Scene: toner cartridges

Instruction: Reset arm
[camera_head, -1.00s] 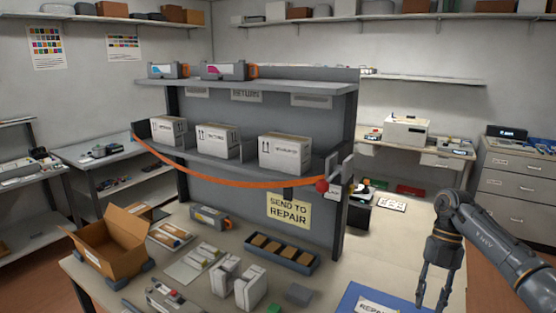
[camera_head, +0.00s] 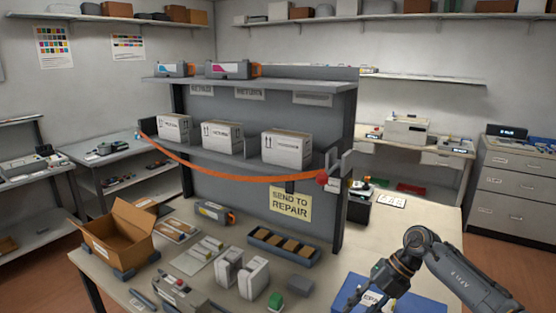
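My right arm comes in from the right edge, and its gripper (camera_head: 366,298) hangs low over the blue mat (camera_head: 402,305) at the front right of the table. Its fingers point down and to the left and look spread, with nothing between them. The fingertips are near the bottom edge of the picture, and the gripper hides part of the mat and its label. My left gripper and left arm are not in view.
The grey table holds an open cardboard box (camera_head: 119,236), a toner cartridge (camera_head: 215,212), a divided tray (camera_head: 283,246) and white blocks (camera_head: 253,277). A grey shelf with boxes and an orange strap (camera_head: 230,175) stands behind. The table's right side is mostly clear.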

